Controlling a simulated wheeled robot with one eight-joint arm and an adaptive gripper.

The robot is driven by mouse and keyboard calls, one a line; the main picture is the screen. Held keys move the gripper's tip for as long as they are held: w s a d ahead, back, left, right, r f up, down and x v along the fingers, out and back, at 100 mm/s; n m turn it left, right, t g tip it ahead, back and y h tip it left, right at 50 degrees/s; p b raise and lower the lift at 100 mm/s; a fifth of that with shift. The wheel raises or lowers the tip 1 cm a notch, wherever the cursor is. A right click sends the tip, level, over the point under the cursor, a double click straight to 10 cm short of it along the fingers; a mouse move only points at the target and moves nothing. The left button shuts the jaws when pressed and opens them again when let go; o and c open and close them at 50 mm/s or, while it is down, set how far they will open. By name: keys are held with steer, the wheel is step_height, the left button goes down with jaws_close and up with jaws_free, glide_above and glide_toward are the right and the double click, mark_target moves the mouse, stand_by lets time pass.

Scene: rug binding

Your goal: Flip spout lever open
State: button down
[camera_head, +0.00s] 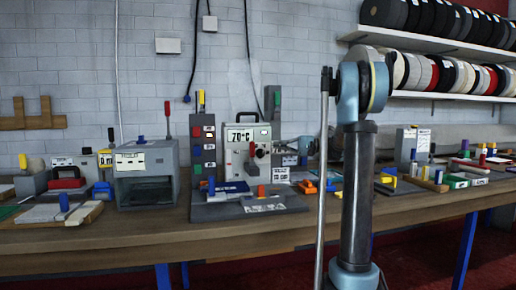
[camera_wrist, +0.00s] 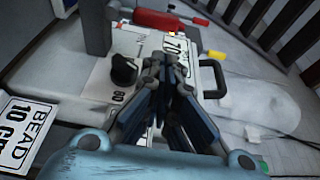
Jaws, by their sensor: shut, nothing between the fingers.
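A pale machine (camera_head: 248,134) with a "70°C" display stands on the workbench, with a dark carrying handle on top. A small red part (camera_head: 252,150) shows on its front, likely the spout lever. In the wrist view, a red lever (camera_wrist: 168,20) lies roughly level across the top of the picture, beyond the fingertips, and a black knob (camera_wrist: 124,68) is on the machine's face. My gripper (camera_wrist: 172,70) is shut and empty, in front of the machine and apart from the red lever. The spout itself is not clear.
A panel with colored tags (camera_head: 203,150) stands just left of the machine, and a grey box (camera_head: 147,175) is further left. A "BEAD" label (camera_wrist: 25,130) lies close at the left in the wrist view. Small colored items (camera_head: 325,182) crowd the bench at right.

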mark_target(252, 154)
steer(key=shift+d, duration=0.1)
steer(key=a, duration=1)
steer(key=shift+w, duration=0.25)
stand_by(0.3)
